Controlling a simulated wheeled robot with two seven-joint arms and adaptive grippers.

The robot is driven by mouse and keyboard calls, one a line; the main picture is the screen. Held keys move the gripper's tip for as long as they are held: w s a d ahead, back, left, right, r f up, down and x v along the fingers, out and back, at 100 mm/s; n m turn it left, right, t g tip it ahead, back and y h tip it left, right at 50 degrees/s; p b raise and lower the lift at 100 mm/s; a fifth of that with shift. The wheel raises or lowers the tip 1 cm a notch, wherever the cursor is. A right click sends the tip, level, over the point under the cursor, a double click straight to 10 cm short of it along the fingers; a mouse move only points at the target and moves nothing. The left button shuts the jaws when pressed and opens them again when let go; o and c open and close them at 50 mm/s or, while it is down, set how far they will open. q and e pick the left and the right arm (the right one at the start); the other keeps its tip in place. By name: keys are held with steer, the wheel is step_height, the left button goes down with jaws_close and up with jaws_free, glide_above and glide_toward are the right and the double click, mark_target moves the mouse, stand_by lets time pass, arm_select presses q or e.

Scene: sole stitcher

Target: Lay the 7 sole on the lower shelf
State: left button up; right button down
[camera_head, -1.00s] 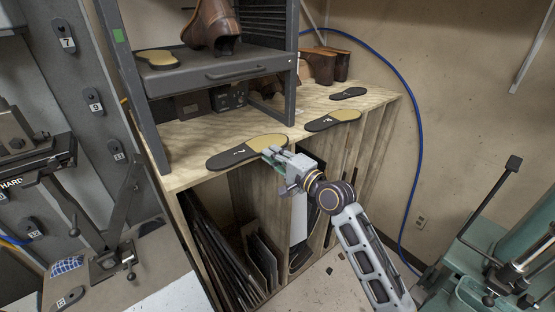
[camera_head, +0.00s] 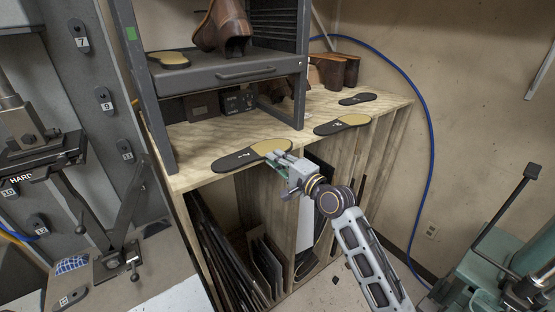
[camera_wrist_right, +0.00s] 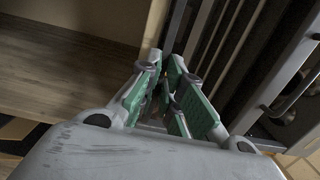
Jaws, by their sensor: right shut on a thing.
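In the right wrist view the green-padded fingers (camera_wrist_right: 172,100) are close together, and the sole is not clearly visible there. A similar sole (camera_head: 342,124) lies farther right, and a small black one (camera_head: 357,99) lies behind it. My left gripper is out of view.
A grey rack (camera_head: 225,75) stands on the bench (camera_head: 200,138); its shelf carries a tan-heeled sole (camera_head: 168,60) and a brown boot (camera_head: 223,28). Brown boots (camera_head: 335,70) stand behind. Boards (camera_head: 265,262) fill slots below. A grey panel with numbered soles (camera_head: 105,98) is at left, a green machine (camera_head: 500,265) at right.

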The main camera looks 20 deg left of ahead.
steer(key=c, duration=1.5)
jaws_free()
steer(key=shift+d, duration=0.1)
steer(key=shift+v, duration=5.95)
steer(key=shift+n, duration=0.3)
